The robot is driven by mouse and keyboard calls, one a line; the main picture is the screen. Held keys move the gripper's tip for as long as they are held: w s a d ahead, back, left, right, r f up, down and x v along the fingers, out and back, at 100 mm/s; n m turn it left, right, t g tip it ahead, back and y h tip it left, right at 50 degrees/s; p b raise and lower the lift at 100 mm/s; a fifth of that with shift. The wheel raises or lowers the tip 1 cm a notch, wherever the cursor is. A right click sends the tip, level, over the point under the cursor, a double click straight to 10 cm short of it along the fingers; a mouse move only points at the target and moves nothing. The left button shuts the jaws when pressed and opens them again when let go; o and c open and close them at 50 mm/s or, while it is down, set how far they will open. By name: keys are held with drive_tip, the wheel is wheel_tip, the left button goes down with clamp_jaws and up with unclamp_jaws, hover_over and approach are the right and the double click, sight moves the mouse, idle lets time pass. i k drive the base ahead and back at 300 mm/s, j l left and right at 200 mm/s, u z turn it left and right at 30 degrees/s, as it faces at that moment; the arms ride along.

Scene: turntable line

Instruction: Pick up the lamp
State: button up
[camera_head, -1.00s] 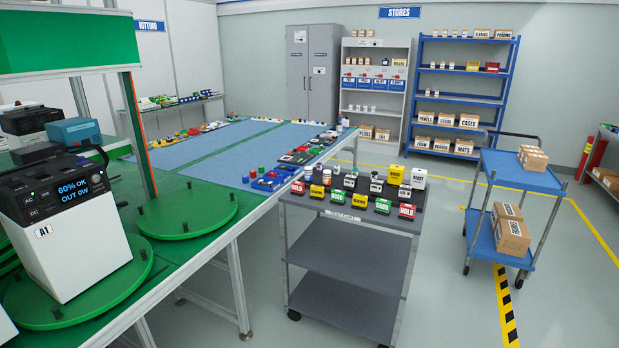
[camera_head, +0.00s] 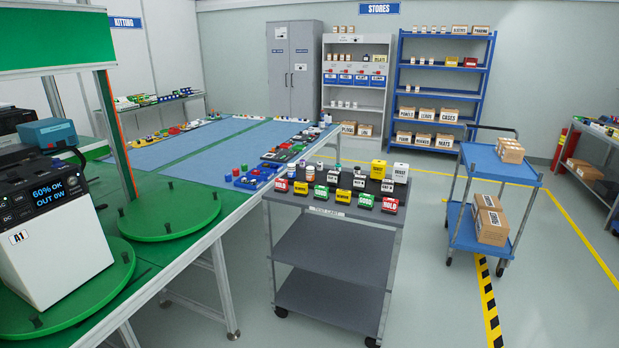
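I cannot make out a lamp for certain; the small items on the benches and cart are too small to tell apart. A grey cart (camera_head: 325,246) stands in the middle, with several small red, green, yellow, black and white labelled blocks on its top. A blue-matted bench (camera_head: 205,150) behind it carries many small coloured parts along its edges. My gripper is not in view.
A white power unit (camera_head: 55,245) with a lit display stands on a green turntable (camera_head: 100,290) at left. An empty green turntable (camera_head: 170,211) is behind it. A blue trolley (camera_head: 513,171) with cartons stands right. Open floor lies between cart and trolley.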

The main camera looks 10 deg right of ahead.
sight(310, 170)
drive_tip(key=i+l, duration=0.4)
drive_tip(key=i, duration=0.2)
drive_tip(key=i+l+u, duration=0.15)
drive_tip(key=i+l, duration=0.25)
drive_tip(key=i, duration=0.2)
